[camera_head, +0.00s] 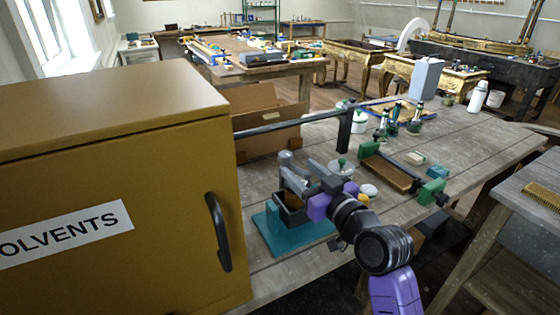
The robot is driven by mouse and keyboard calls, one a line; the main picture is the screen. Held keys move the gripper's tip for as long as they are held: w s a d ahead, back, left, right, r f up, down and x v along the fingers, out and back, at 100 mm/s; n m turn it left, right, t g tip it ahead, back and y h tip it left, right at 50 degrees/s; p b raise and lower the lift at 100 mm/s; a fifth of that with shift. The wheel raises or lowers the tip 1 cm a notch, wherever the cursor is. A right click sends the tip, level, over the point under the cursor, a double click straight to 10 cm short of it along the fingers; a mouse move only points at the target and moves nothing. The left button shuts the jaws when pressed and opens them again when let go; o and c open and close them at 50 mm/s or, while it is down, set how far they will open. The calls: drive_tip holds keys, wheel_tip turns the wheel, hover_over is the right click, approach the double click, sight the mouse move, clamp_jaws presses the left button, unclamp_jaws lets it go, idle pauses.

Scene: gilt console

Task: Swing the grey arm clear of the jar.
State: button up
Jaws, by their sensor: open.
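A teal base (300,239) stands on the near part of the wooden bench. It carries a dark open box-like part (290,216) with something brown inside. A short grey post (286,158) rises behind it. My gripper (300,179), dark with purple parts, reaches in from the lower right over this fixture, its jaws open. Light grey pieces overlap around the jaws; I cannot tell for certain which belong to the grey arm, or whether the jaws touch it. A pale jar with a green knob (342,168) stands just behind my gripper. Any jar under the grey arm is hidden.
A mustard solvents cabinet (110,170) blocks the left. A cardboard box (265,115) and a dark bar on a post (345,130) stand behind the fixture. A green-ended clamp with a brown block (388,173) lies right. Bench surface (460,140) is clear farther right.

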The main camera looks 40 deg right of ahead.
sight(289, 159)
drive_tip(key=p+x, duration=0.1)
drive_tip(key=x, duration=0.5)
drive_tip(key=shift+s, duration=0.1)
drive_tip(key=shift+c, duration=0.2)
clamp_jaws()
idle(1.1)
